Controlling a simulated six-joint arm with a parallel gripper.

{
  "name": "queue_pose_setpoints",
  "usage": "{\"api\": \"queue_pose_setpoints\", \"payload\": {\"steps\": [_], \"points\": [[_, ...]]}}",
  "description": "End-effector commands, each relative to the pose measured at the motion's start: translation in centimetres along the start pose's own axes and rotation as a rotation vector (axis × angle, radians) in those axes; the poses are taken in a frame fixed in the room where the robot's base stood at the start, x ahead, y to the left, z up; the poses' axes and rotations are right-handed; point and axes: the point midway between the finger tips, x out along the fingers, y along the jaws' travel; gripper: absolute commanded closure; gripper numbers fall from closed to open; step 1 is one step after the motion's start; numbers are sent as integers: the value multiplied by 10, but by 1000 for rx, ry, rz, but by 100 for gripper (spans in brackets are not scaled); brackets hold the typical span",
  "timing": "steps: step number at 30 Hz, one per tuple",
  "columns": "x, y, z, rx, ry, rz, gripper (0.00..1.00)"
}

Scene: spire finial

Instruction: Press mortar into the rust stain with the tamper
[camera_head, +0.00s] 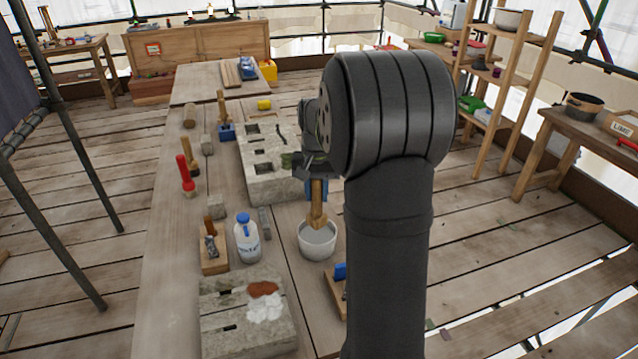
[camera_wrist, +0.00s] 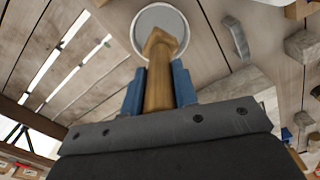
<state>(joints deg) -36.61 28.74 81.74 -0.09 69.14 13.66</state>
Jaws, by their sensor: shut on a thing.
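My gripper (camera_head: 317,187) is shut on the wooden tamper (camera_head: 318,214), its blue fingers on both sides of the shaft. In the wrist view my gripper (camera_wrist: 159,92) holds the tamper (camera_wrist: 159,65) pointing away. The tamper's lower end is over or in a pale bowl (camera_head: 317,248) with grey inside, also seen in the wrist view (camera_wrist: 147,15); I cannot tell if it touches the contents. The rust stain (camera_head: 263,289) is a brown-orange patch on the near stone block (camera_head: 235,330). A white patch (camera_head: 266,308) lies just below it, touching it.
A white bottle with blue cap (camera_head: 246,240) and a wooden block with a tool (camera_head: 212,250) stand left of the bowl. A longer stone block with slots (camera_head: 262,165) lies behind. A red-handled brush (camera_head: 186,178) stands at left. A blue-topped item (camera_head: 340,271) sits right of the near block.

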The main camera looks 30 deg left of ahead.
Motion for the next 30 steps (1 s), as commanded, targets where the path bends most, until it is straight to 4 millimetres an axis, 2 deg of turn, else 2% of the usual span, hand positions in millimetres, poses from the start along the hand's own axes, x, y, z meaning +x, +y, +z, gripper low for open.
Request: {"api": "queue_pose_setpoints", "payload": {"steps": [9, 15, 21, 30], "points": [[38, 0, 0, 1, -2, 0, 100], [56, 0, 0, 1, -1, 0, 100], [63, 0, 0, 1, 0, 0, 100], [64, 0, 0, 1, 0, 0, 100]]}}
